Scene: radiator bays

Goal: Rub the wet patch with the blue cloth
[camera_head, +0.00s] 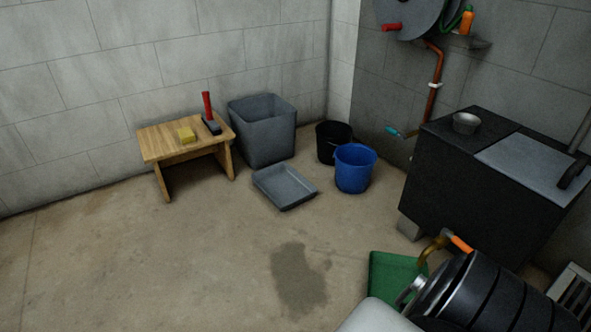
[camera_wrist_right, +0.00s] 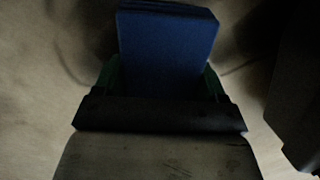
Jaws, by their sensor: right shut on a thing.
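The wet patch (camera_head: 300,278) is a dark irregular stain on the concrete floor, low and right of centre in the head view. The blue cloth (camera_wrist_right: 165,45) shows in the right wrist view as a folded blue block. My right gripper (camera_wrist_right: 160,78) is shut on the cloth, with its green-edged fingers on either side. The cloth's far end sticks out past the fingers over a pale, shaded surface. I cannot make out the cloth or the right gripper in the head view, and the wrist view does not show the patch clearly. My left gripper is not in view.
A grey tray (camera_head: 284,187), a blue bucket (camera_head: 355,170), a black bucket (camera_head: 326,150) and a grey bin (camera_head: 263,135) stand behind the patch. A wooden stool (camera_head: 165,149) is at the left. A black cabinet (camera_head: 440,178) stands right. Floor left of the patch is clear.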

